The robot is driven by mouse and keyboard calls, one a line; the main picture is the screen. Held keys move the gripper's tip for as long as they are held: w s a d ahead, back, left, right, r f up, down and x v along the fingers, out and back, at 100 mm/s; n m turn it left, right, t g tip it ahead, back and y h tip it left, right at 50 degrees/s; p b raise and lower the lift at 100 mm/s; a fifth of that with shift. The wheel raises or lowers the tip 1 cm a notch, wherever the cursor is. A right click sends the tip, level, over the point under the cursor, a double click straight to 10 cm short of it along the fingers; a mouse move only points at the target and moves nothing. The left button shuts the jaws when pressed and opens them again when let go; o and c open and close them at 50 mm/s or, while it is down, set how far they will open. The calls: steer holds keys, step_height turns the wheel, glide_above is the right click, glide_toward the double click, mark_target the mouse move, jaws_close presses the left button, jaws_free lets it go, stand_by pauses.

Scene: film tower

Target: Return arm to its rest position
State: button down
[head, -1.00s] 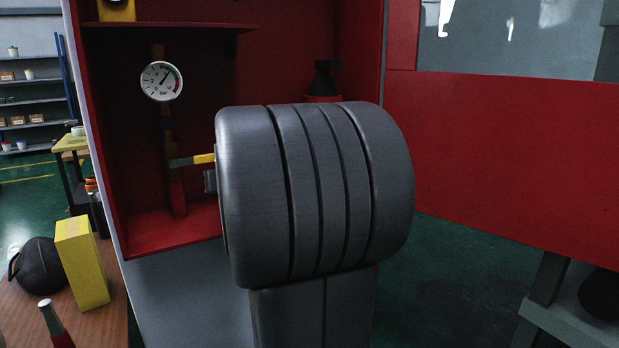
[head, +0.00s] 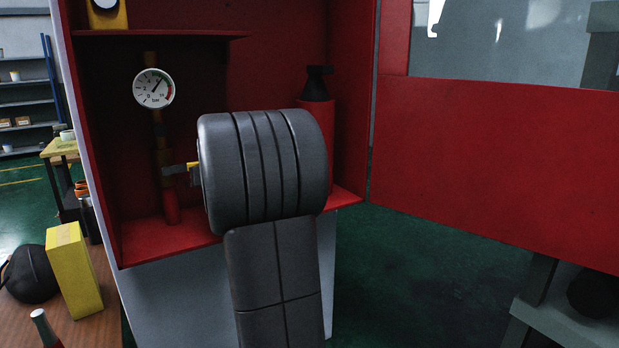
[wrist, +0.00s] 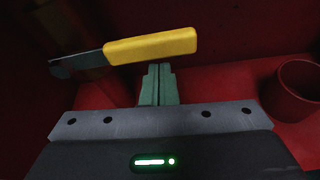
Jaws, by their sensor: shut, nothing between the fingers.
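My gripper (wrist: 159,70) is shut and empty in the wrist view, its two greenish fingers together. Just beyond the fingertips is a yellow valve handle (wrist: 150,46) on a dark metal lever; I cannot tell whether they touch. In the head view my thick grey arm stands in front of the open red cabinet (head: 345,90) and hides the gripper. Only a small yellow piece of the handle (head: 193,165) shows left of the arm, beside the vertical pipe.
A pressure gauge (head: 154,88) sits above the pipe. A red cylinder with a black top (head: 317,85) stands at the cabinet's right side. The red door (head: 490,170) is open to the right. A wooden table with a yellow box (head: 73,270) is at lower left.

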steer(key=shift+r, duration=0.5)
steer(key=shift+f, duration=0.15)
